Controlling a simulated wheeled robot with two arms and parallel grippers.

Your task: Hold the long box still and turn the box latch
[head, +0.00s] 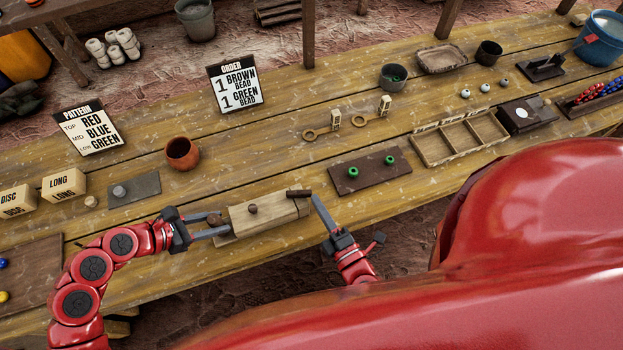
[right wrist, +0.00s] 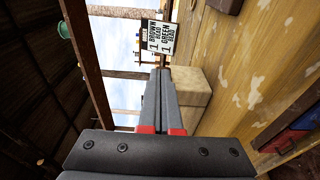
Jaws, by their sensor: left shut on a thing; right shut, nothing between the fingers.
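The long box (head: 270,218) is a pale wooden box lying near the front edge of the bench, with a round brown knob on its lid. The box latch (head: 299,193) is a dark brown bar at its right end, lying roughly crosswise. My left gripper (head: 222,225) is shut on the box's left end, around a brown handle-like part; the exact contact is partly hidden. My right gripper (head: 316,199) is shut and empty, its tips just right of the latch. In the right wrist view the shut fingers (right wrist: 161,75) lie beside the pale box (right wrist: 192,88).
A dark board with green beads (head: 370,172) lies right of the box. A grey plate (head: 133,190) and a clay cup (head: 182,153) stand behind-left. Bare planks lie behind the box.

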